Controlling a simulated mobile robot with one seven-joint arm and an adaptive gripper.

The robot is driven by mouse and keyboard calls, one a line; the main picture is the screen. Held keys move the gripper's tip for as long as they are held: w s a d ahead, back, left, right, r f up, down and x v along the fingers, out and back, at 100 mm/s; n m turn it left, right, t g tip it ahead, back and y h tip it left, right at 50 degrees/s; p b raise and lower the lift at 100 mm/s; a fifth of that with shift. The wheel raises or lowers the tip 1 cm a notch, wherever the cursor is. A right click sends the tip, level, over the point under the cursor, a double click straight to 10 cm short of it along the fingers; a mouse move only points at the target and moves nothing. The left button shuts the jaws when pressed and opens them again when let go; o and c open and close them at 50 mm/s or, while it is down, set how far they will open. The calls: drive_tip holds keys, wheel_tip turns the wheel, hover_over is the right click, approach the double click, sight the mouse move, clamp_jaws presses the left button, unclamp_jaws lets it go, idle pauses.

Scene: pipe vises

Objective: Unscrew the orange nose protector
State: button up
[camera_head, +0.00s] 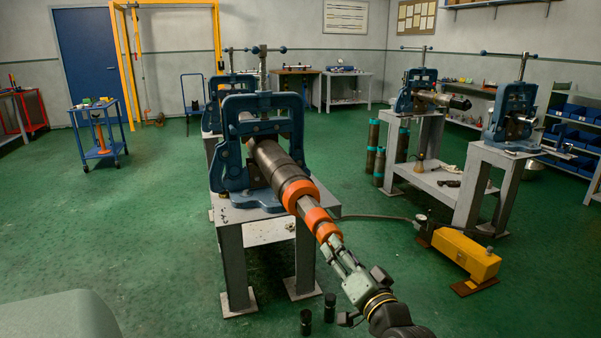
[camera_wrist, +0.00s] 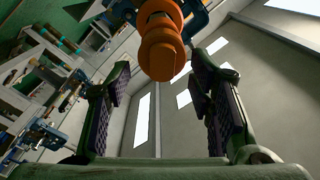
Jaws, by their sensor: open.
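The orange nose protector (camera_head: 318,218) is on the near end of a dark pipe (camera_head: 272,165), which is clamped in a blue vise (camera_head: 235,150) on a grey stand. It has a wide ring, a grey middle section and smaller orange parts toward the tip. My gripper (camera_head: 338,250) is just off that tip, roughly in line with the pipe. In the wrist view the orange protector (camera_wrist: 160,45) is at top centre, and my open gripper (camera_wrist: 160,90) has a padded finger on each side below it. The fingers look empty; whether they touch the tip is unclear.
Two small black cylinders (camera_head: 318,315) stand on the floor below my gripper. A yellow box (camera_head: 465,255) with a hose lies to the right. More vise stands (camera_head: 490,160) are at right, a blue cart (camera_head: 98,135) at left. Green floor at left is clear.

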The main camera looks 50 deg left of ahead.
drive_tip(key=m+p, duration=0.8)
drive_tip(key=m, duration=1.2)
drive_tip(key=shift+h, duration=0.4)
drive_tip(key=shift+x, duration=1.15)
drive_tip(key=shift+r, duration=0.15)
